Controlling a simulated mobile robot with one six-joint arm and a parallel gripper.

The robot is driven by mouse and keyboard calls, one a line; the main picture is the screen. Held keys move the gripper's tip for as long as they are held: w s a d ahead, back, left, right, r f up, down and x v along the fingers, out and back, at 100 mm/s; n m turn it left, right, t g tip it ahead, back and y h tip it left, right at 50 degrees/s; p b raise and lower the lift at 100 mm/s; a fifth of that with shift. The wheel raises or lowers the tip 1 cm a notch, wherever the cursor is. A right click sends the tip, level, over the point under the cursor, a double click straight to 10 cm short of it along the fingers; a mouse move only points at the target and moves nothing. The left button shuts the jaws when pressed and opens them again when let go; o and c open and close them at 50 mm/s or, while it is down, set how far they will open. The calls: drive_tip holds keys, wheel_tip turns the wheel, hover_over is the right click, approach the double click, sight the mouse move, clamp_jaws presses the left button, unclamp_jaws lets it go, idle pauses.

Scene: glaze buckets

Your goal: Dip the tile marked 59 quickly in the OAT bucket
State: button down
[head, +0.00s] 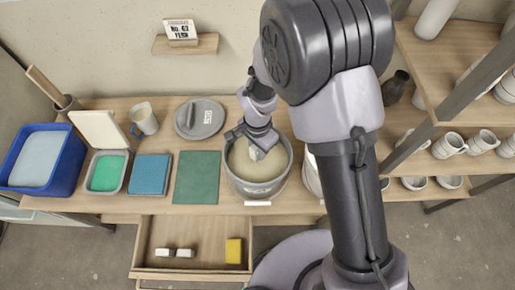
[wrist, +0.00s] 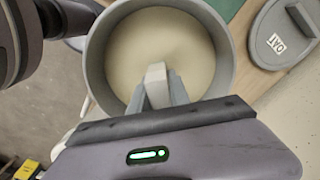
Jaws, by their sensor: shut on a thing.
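A grey bucket (head: 284,172) of cream glaze stands open on the table, and it also shows in the wrist view (wrist: 94,68). A grey lid lettered OAT (wrist: 262,47) lies beside it; the lid is left of the bucket in the head view (head: 187,127). My gripper (head: 257,147) points down over the bucket. It is shut on a small whitish tile (wrist: 156,74), seen nearly edge-on between the fingers. The tile is over or in the glaze; I cannot tell whether it touches the surface. No number on it is readable.
Left of the bucket lie a green mat (head: 197,178), a blue block (head: 150,174), a tray of green (head: 107,172), a mug (head: 145,119) and a blue tub (head: 68,168). An open drawer (head: 195,231) holds a yellow sponge (head: 234,251). Shelves with cups stand at right.

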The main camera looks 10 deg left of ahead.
wheel_tip(320, 180, up, 8)
drive_tip(key=p, duration=0.5)
drive_tip(key=shift+f, duration=0.2)
